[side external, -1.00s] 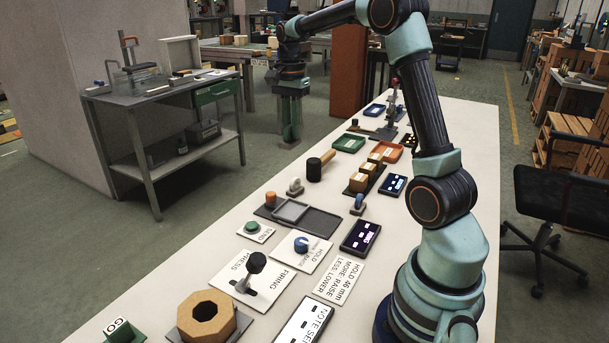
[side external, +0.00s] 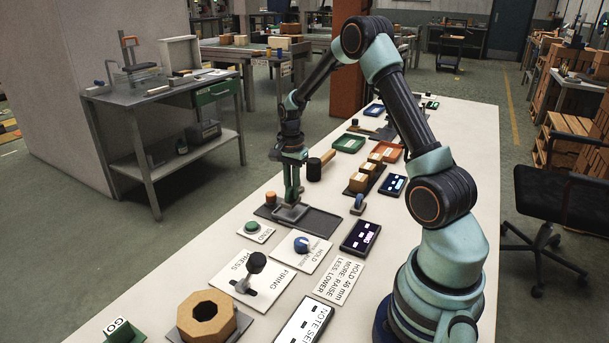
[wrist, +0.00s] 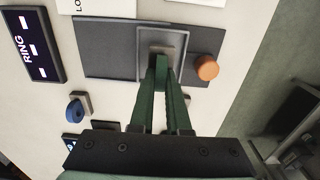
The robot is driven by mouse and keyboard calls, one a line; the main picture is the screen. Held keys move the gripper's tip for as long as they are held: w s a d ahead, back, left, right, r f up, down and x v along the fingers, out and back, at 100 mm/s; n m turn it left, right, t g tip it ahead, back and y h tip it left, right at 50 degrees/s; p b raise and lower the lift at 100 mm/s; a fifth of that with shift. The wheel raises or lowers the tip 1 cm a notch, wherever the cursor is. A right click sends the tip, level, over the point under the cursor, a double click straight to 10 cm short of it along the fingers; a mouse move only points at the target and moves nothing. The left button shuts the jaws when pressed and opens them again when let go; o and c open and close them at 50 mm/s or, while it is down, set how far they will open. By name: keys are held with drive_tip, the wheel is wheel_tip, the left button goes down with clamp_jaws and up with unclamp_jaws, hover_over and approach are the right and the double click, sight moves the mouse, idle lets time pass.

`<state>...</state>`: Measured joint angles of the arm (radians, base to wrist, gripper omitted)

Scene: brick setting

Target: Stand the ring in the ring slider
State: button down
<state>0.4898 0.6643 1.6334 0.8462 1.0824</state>
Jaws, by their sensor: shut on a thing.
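The ring slider looks to be a dark grey track (side external: 322,224) with a lighter grey square tray (wrist: 145,38) set in it. An orange round knob (side external: 271,198) stands at the track's left end in the side view; it also shows in the wrist view (wrist: 207,68). My gripper (side external: 290,203) points down over the tray. In the wrist view my gripper (wrist: 163,62) is shut on a small grey-tan piece (wrist: 162,49), apparently the ring seen edge-on. Its hole is hidden. It is over or in the tray; I cannot tell whether it touches the tray floor.
A display reading RING (side external: 360,236) is right of the track. A blue-topped stand (side external: 358,203) and a mallet (side external: 314,169) stand behind.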

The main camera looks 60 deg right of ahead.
drive_tip(key=shift+f, duration=1.2)
drive_tip(key=shift+f, duration=0.15)
drive_tip(key=c, duration=0.9)
unclamp_jaws()
